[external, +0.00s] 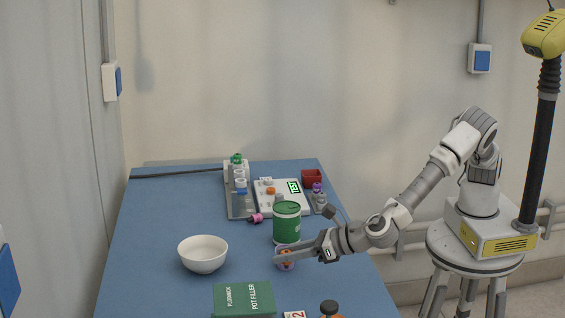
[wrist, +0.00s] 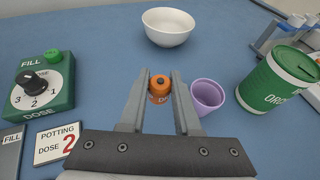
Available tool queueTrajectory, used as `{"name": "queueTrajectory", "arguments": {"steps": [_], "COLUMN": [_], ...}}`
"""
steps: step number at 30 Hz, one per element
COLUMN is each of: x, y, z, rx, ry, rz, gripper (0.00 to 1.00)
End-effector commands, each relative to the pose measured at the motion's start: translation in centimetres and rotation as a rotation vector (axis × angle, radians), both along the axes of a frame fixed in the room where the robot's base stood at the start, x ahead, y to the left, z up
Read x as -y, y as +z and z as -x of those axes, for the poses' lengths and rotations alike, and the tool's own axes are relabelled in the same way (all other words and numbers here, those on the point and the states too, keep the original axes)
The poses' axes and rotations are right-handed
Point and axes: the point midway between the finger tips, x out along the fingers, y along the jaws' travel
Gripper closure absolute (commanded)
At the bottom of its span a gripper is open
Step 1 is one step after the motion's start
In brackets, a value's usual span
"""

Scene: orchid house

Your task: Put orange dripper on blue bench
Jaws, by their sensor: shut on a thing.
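The orange dripper (wrist: 159,88) is a small orange bottle with a dark tip, seen between my fingers in the wrist view. My gripper (wrist: 157,95) is shut on it. In the external view, my gripper (external: 290,257) reaches in from the right over the front part of the blue bench (external: 150,250).
A purple cup (wrist: 207,96) stands close right of the gripper. A green tin (external: 287,225), white bowl (external: 203,253) and green pot filler (external: 244,299) surround it. The bench's left side is clear.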

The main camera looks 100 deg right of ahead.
Motion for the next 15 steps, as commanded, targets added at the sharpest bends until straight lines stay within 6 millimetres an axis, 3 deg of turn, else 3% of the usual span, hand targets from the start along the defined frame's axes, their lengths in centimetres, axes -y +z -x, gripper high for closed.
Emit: {"name": "queueTrajectory", "arguments": {"steps": [5, 12, 15], "x": [-0.6, -0.6, -0.5], "y": [-1.0, -4.3, -4.4], "z": [-0.1, -0.1, -0.1], "rx": [0.000, -0.001, 0.001], "ry": [-0.002, 0.000, 0.000], "rz": [0.001, 0.002, 0.000], "gripper": [1.00, 1.00, 1.00]}}
